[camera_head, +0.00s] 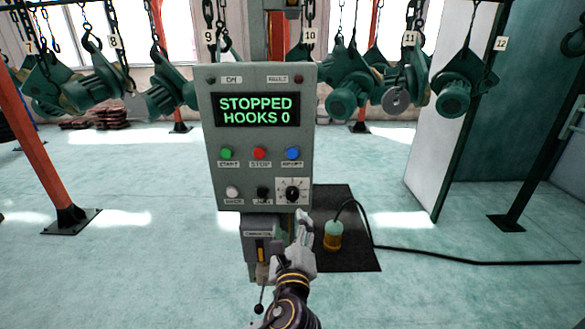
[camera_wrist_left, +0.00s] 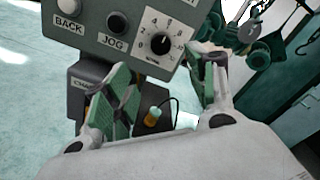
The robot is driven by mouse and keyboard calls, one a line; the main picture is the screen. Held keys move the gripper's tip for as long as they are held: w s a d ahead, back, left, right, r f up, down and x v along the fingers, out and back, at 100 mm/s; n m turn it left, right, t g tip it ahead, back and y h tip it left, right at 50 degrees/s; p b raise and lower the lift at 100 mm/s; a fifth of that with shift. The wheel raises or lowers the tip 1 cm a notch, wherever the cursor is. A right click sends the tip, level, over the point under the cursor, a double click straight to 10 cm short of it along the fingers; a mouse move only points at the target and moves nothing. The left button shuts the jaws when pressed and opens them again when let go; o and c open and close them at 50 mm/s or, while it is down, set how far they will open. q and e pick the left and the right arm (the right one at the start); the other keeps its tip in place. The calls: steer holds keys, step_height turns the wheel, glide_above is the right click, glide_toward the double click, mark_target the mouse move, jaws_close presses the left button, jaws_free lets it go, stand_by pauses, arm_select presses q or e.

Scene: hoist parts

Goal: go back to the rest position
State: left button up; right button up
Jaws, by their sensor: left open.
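My left gripper (camera_head: 305,232) is in front of the lower edge of a grey control panel (camera_head: 214,130), just below its dial (camera_head: 292,191). In the left wrist view my left gripper (camera_wrist_left: 160,82) is open, with nothing between its green-padded fingers. The dial (camera_wrist_left: 159,43) shows just beyond the fingertips; I cannot tell whether they touch the panel. The panel's display (camera_head: 257,110) reads STOPPED, HOOKS 0. My right gripper is in neither view.
A small labelled box (camera_head: 258,233) and a lever with a black knob (camera_head: 259,308) are below the panel, beside my left arm. Green hoists (camera_head: 350,82) hang behind.

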arm_select(q)
steer(key=s+a+f+n+g+y, duration=0.1)
steer(key=s+a+f+n+g, duration=0.25)
steer(key=a+f+n, duration=0.35)
steer(key=s+a+f+n+g, duration=0.2)
steer(key=a+f+n+g, duration=0.4)
steer(key=f, duration=0.3)
steer(key=s+a+f+n+g+h, duration=0.1)
steer(key=s+a+f+n+g, duration=0.1)
steer(key=s+a+f+n, duration=0.45)
steer(key=s+a+f+n+g, duration=0.3)
steer(key=s+f+n, duration=0.1)
steer(key=s+n, duration=0.4)
step_height(320, 180, down, 34)
steer(key=s+a+m+g, duration=0.1)
steer(key=s+m, duration=0.1)
steer(key=s, duration=0.1)
steer(key=s+a+f, duration=0.3)
steer(key=s+f, duration=0.6)
steer(key=s, duration=0.1)
steer(key=s+a+f+g, duration=0.1)
steer(key=s+a+f, duration=0.2)
steer(key=s+f, duration=0.7)
steer(key=shift+s+a, duration=0.15)
steer(key=shift+s, duration=0.4)
